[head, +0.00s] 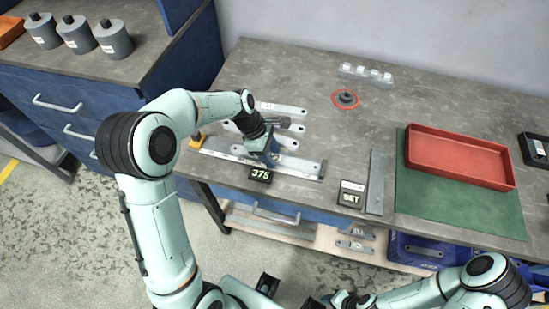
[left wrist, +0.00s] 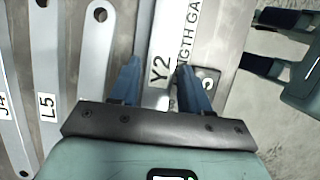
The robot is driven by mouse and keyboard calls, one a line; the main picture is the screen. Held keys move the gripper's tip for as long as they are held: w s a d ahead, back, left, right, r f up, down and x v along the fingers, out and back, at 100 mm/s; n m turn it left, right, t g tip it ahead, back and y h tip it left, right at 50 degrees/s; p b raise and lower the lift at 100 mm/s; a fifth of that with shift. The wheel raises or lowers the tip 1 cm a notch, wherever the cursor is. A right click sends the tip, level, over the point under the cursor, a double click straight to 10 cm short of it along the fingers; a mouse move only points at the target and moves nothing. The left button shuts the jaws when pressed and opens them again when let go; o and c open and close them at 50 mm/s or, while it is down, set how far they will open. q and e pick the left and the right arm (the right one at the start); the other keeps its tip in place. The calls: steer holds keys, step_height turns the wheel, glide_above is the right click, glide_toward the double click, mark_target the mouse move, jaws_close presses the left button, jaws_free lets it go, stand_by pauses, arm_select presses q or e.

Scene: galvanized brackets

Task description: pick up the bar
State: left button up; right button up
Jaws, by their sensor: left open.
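A pale metal bar labelled Y2 (left wrist: 162,48) lies along the grey length gauge (left wrist: 206,35) in the left wrist view. In the head view the bar (head: 300,164) lies near the table's front edge, partly hidden by my left gripper (head: 270,157). My left gripper (left wrist: 160,85) is open, with one blue finger on each side of the bar; whether they touch it cannot be told. My right gripper (head: 290,290) is open and empty, low in front of the table, and also shows in the left wrist view (left wrist: 272,42).
Bars labelled L5 (left wrist: 50,90) and J4 (left wrist: 10,120) lie beside the gauge. A display reading 375 (head: 261,175), a SET box (head: 351,195) and a flat metal strip (head: 376,182) are near the front edge. A red tray (head: 460,178) sits on a green mat (head: 450,210).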

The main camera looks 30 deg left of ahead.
arm_select(q)
steer(key=c, duration=0.7)
jaws_close()
steer(key=shift+r, duration=0.15)
